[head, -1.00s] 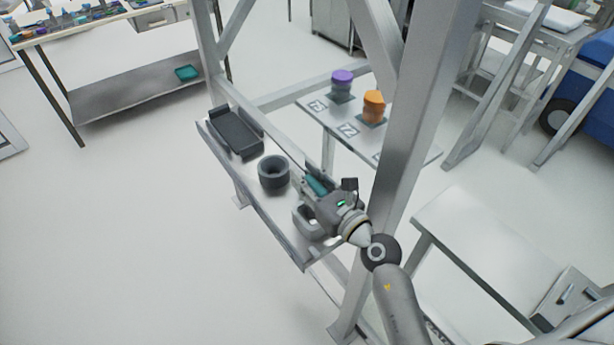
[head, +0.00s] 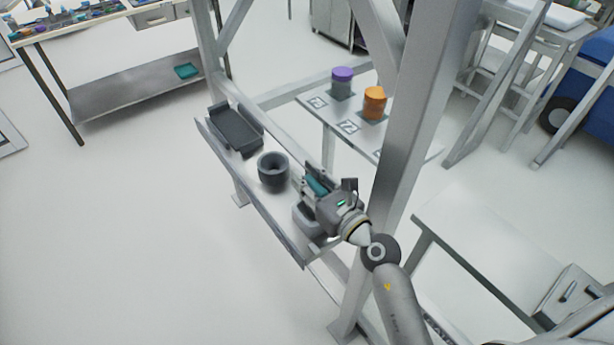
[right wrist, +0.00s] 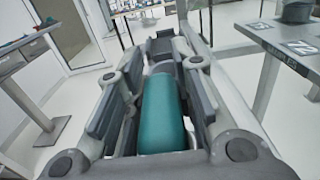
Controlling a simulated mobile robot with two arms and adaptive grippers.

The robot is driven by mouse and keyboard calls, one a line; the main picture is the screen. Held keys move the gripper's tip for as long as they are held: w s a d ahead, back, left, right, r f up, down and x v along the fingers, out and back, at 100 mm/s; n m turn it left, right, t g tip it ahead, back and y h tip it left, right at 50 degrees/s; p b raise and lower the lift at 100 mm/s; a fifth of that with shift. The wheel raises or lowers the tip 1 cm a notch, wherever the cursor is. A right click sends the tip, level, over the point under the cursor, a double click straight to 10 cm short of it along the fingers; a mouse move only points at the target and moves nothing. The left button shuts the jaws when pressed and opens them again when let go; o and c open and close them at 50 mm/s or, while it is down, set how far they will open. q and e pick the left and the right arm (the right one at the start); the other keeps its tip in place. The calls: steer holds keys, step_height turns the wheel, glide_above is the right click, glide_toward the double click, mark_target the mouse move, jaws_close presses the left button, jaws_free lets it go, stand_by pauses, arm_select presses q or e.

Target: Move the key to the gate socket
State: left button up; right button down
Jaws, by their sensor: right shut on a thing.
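The key, seen as a teal cylinder (right wrist: 163,115), is between the fingers of my right gripper (head: 313,183). My right gripper is shut on it, above the near end of a grey shelf. The key also shows as a small teal patch in the head view (head: 317,185). A dark round socket (head: 273,172) with a round opening on top stands on the shelf, just left of the gripper and apart from it. It appears to be the gate socket. In the right wrist view the socket lies beyond the key, partly hidden. My left gripper is not in view.
A dark tray (head: 236,131) is at the shelf's far end. A grey block-like holder (head: 305,222) sits beneath my right gripper, partly hidden. A metal post (head: 415,110) rises close to the right. Behind, a small table holds a purple-topped (head: 342,76) and an orange canister (head: 374,101).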

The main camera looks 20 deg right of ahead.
steer(key=shift+f+b, duration=0.5)
steer(key=shift+f, duration=0.15)
stand_by(0.3)
steer(key=c, duration=1.1)
jaws_free()
steer(key=shift+c, duration=0.2)
steer(key=shift+o, duration=0.2)
steer(key=o, duration=0.5)
step_height(320, 180, up, 9)
steer(key=p, duration=1)
